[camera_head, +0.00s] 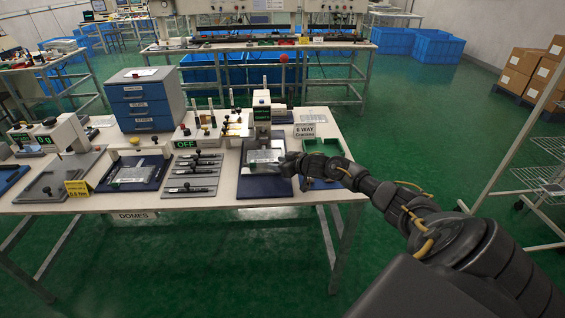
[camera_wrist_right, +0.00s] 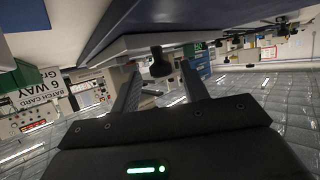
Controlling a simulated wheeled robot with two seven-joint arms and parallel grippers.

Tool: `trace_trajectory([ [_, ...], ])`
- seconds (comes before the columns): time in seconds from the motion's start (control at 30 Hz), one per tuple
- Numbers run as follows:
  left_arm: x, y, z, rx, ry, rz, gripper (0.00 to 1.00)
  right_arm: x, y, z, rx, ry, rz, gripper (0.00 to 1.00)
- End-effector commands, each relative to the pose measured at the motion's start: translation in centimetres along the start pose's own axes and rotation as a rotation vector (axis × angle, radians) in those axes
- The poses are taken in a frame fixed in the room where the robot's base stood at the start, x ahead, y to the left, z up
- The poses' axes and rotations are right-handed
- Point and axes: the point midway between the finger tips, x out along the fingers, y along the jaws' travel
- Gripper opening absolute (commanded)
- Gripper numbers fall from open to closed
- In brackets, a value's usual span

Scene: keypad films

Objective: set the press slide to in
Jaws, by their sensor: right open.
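The press (camera_head: 262,112) stands at the back of the bench's right part. Its grey slide plate (camera_head: 264,143) lies on a dark blue base (camera_head: 262,188), in front of the press head, with a clear film piece on it. My right gripper (camera_head: 287,164) is at the slide's front right and partly hides it. In the right wrist view, a black knob (camera_wrist_right: 160,64) under a grey plate edge (camera_wrist_right: 150,44) shows between the open fingers of my right gripper (camera_wrist_right: 157,82). Whether a finger touches the knob I cannot tell. My left gripper is not in view.
Left of the press lie a grey rack of dark tools (camera_head: 192,176) and a box reading OFF (camera_head: 190,142). A 6 WAY sign (camera_head: 305,130) and a green tray (camera_head: 324,147) stand right of it. A blue drawer cabinet (camera_head: 146,100) is behind. Green floor is free in front.

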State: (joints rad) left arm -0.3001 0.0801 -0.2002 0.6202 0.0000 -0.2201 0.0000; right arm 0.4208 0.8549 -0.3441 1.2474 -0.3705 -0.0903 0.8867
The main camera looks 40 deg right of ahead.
Motion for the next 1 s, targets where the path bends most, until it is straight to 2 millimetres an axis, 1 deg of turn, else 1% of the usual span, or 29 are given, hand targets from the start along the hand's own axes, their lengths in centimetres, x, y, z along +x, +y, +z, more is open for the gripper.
trace_trajectory([
  [0.07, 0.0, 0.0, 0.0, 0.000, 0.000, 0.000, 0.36, -0.6, 0.1, 0.1, -0.001, -0.002, 0.001, 0.45],
  [0.17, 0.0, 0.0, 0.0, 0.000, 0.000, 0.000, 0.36, -2.0, 0.1, 0.2, -0.003, -0.003, 0.000, 0.45],
  [0.4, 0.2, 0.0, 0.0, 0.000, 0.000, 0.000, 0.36, -6.6, 0.1, 0.2, -0.004, -0.003, 0.001, 0.45],
  [0.5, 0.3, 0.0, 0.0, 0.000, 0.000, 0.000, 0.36, -8.2, 0.1, 0.1, -0.005, -0.003, 0.000, 0.45],
  [0.6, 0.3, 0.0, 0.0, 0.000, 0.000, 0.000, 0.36, -9.3, 0.1, 0.2, -0.001, -0.003, 0.002, 0.45],
  [0.8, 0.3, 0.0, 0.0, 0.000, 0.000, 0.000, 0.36, -10.5, 0.1, 0.1, 0.000, -0.001, 0.002, 0.45],
  [1.0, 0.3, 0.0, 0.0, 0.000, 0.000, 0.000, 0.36, -10.6, 0.1, -0.1, 0.000, 0.001, 0.001, 0.45],
])
